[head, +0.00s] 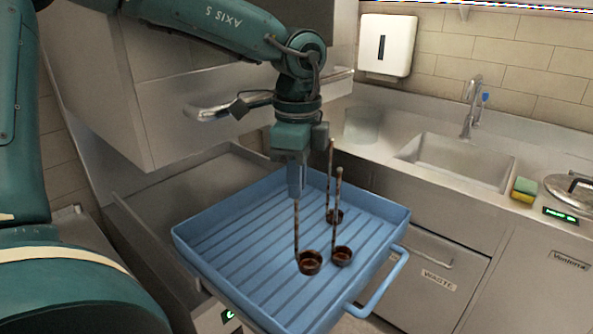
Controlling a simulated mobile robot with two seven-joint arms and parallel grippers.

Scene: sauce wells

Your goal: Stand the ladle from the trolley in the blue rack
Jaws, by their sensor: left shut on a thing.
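My left gripper (295,190) points down, shut on the upper handle of a ladle. This ladle's thin brown handle hangs below the fingers to a dark round bowl (310,263). It is over the blue ridged tray (215,245), which looks like the blue rack. I cannot tell whether its bowl touches the tray. A second ladle (338,215) stands upright just right of it, and a third ladle (330,180) stands upright behind. No separate trolley can be made out. My right gripper is out of view.
The blue tray has raised rims and a side handle (385,285) at the right. A steel counter with a sink (460,160) and tap (472,105) lies behind right. A steel cabinet with a bar handle (215,112) stands behind the arm. A sponge (524,190) lies beside the sink.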

